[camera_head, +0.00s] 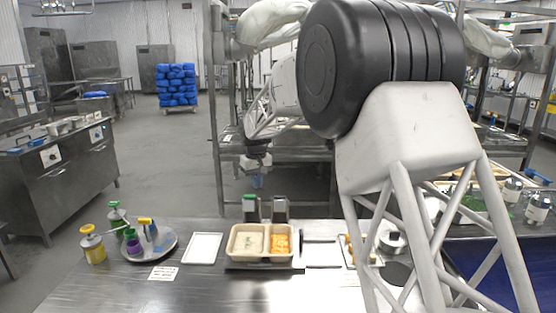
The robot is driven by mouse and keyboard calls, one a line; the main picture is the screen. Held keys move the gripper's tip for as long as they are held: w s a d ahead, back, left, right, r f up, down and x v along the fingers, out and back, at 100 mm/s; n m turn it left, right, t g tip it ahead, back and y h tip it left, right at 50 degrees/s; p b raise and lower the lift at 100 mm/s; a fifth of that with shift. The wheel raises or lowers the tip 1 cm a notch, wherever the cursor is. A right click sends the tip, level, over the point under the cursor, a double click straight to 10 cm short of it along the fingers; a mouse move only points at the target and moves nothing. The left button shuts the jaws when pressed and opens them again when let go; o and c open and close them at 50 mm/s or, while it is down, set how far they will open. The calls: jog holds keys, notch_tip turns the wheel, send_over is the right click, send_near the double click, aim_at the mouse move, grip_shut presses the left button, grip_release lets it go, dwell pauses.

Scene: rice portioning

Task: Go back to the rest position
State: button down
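My gripper (257,163) hangs at the end of my arm above the back edge of the steel table, over nothing but floor in the picture. It is small and dark here, and I cannot tell whether its fingers are open or shut. I see nothing clearly held in it. The gripper is apart from the tray.
A round metal tray (168,253) with coloured-handled tools stands at left, beside yellow and green bottles (92,246). A flat white tray (203,248) and a label card (163,273) lie nearby. Two containers (250,209) stand behind the food tray. My arm hides part of the right side.

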jog(key=s+d+r+m, duration=0.1)
jog(key=s+d+r, duration=0.2)
jog(key=s+d, duration=0.45)
jog(key=s+d+r+m+t, duration=0.1)
jog(key=s+d+r, duration=0.25)
jog(key=s, duration=0.65)
jog(key=s+d+r+m, duration=0.1)
jog(key=s+d+r, duration=0.2)
jog(key=s+d, duration=0.45)
jog(key=s+d+f+m, duration=0.1)
jog(key=s+d+f, duration=0.2)
jog(key=s, duration=1.2)
jog(key=s+d+f+m+t, duration=0.1)
jog(key=s+d+f, duration=0.3)
jog(key=s, duration=1.2)
jog(key=shift+s+d+m, duration=0.15)
jog(key=shift+d+m, duration=0.25)
jog(key=shift+d, duration=0.35)
